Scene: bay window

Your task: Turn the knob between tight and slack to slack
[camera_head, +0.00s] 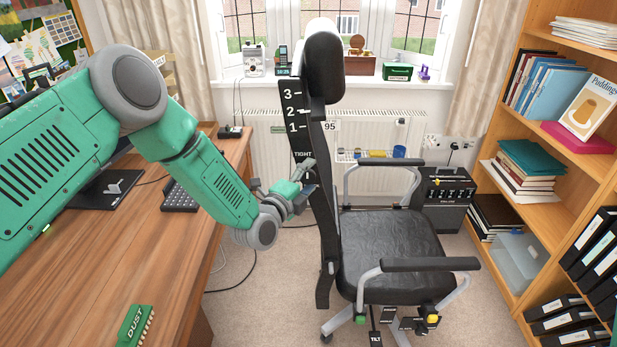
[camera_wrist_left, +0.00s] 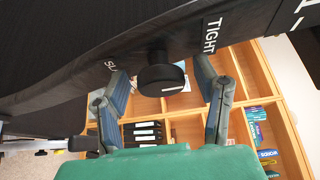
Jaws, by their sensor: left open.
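The black round knob (camera_wrist_left: 161,79) with a short white mark sticks out from the side of the chair's dark backrest (camera_wrist_left: 90,65). It lies between the word TIGHT (camera_wrist_left: 211,36) and a second label, mostly hidden, of which an S shows. My left gripper (camera_wrist_left: 160,68) is open, with one finger on each side of the knob; I cannot tell whether either touches it. In the head view my left gripper (camera_head: 303,188) is at the chair back (camera_head: 322,190), just below the TIGHT label, and the knob is hidden behind it. My right gripper is not in view.
The chair's armrest (camera_head: 430,264) and seat (camera_head: 390,240) are right of my gripper. A bookcase (camera_head: 545,190) stands at far right; a radiator (camera_head: 265,150) is behind.

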